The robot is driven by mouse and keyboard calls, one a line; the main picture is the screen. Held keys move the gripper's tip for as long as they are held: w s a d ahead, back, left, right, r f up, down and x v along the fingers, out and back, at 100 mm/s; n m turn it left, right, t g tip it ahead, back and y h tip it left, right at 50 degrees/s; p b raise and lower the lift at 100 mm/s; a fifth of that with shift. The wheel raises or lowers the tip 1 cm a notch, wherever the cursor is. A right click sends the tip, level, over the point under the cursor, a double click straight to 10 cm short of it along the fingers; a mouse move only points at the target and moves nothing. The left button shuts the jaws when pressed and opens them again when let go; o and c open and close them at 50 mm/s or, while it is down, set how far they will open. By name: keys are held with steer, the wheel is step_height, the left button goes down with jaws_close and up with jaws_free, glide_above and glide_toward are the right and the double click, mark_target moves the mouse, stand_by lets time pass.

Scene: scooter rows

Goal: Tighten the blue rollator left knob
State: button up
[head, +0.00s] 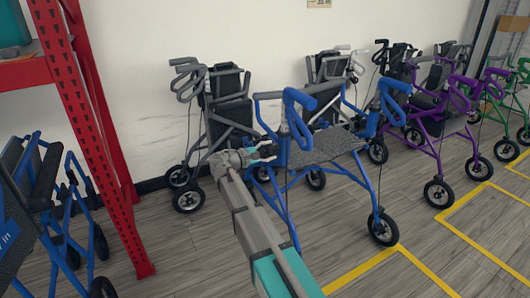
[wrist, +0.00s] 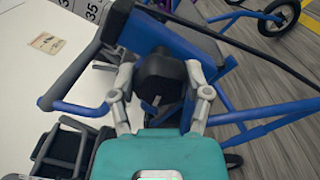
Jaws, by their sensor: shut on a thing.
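The blue rollator (head: 301,128) stands in the middle of the head view, with a grey seat and blue handles. Its black knob (wrist: 160,78) sits on the blue frame in the middle of the wrist view. My gripper (head: 268,153) reaches the near left upright of the rollator in the head view. In the wrist view its two grey fingers (wrist: 160,92) are on either side of the knob and shut on it. A small light mark shows on the knob. The knob is hidden in the head view.
A grey rollator (head: 228,110) stands behind, by the white wall. A purple rollator (head: 432,118) and a green one (head: 497,98) stand to the right. A red shelf rack (head: 85,115) and another blue rollator (head: 65,195) are at the left. Yellow lines mark the floor at front right.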

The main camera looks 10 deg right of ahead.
steer(key=m, duration=0.5)
steer(key=shift+s+d+f+m, duration=0.2)
steer(key=shift+s+m, duration=0.15)
steer(key=shift+m, duration=0.05)
steer(key=m, duration=0.5)
steer(key=shift+f, duration=0.1)
steer(key=m, duration=0.5)
steer(key=shift+w+a+f+m, duration=0.1)
steer(key=shift+w+m, duration=0.1)
steer(key=shift+m, duration=0.2)
steer(key=m, duration=0.4)
steer(key=shift+w+m+b, duration=0.15)
steer(key=shift+m+b, duration=0.15)
steer(key=shift+m, duration=0.1)
steer(key=o, duration=1.1)
steer(key=shift+o, duration=0.3)
steer(key=shift+a, duration=0.1)
